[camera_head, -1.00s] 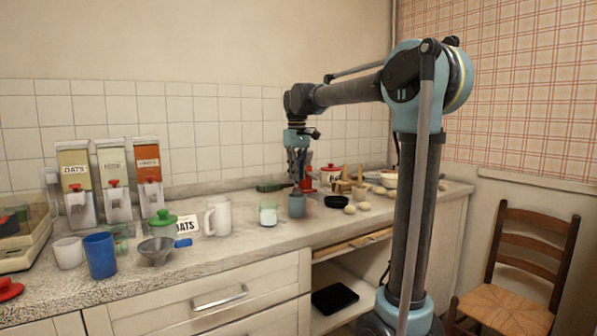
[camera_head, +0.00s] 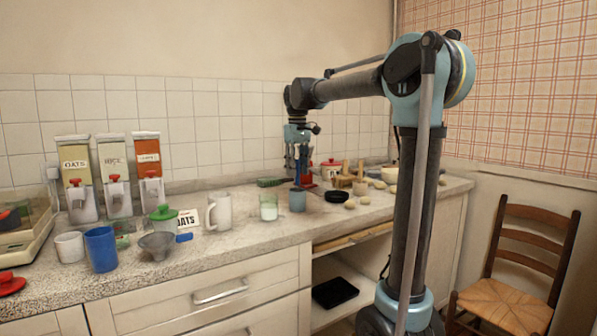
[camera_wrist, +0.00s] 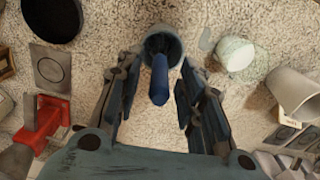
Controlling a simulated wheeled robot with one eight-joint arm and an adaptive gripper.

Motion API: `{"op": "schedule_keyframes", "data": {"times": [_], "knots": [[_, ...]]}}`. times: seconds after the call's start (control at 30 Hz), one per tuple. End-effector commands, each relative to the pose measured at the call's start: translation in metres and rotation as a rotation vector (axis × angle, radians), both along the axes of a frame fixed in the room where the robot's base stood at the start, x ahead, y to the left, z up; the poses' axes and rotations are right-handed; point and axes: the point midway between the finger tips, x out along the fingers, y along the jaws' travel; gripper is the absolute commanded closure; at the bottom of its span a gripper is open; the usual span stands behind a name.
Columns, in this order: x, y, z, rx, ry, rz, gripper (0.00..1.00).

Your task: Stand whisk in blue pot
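A small blue-grey pot (camera_head: 297,201) stands upright on the counter below my gripper (camera_head: 297,172). It also shows at the top of the wrist view (camera_wrist: 170,35). The whisk's dark blue handle (camera_wrist: 159,80) rises from the pot's mouth towards the wrist camera. Its lower end is inside the pot, and its wires are hard to make out. My gripper's two fingers (camera_wrist: 160,85) are spread on either side of the handle, with gaps visible. In the head view, the blue handle (camera_head: 297,178) shows between the fingers.
A glass with pale contents (camera_head: 268,208) and a white mug (camera_head: 219,211) stand left of the pot. A black bowl (camera_head: 336,196) and a red object (camera_wrist: 42,125) are close on the other side. A taller blue cup (camera_head: 101,249) stands far left.

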Motion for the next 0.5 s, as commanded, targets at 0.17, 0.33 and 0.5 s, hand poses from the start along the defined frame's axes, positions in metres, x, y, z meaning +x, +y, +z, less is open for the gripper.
{"op": "schedule_keyframes", "data": {"times": [0.17,0.33,0.5], "knots": [[0.000,0.000,0.022,0.000,0.000,0.000,0.65],[0.001,0.000,0.054,0.000,0.000,0.000,0.65],[0.002,0.000,0.084,0.000,0.001,0.000,0.65]]}}
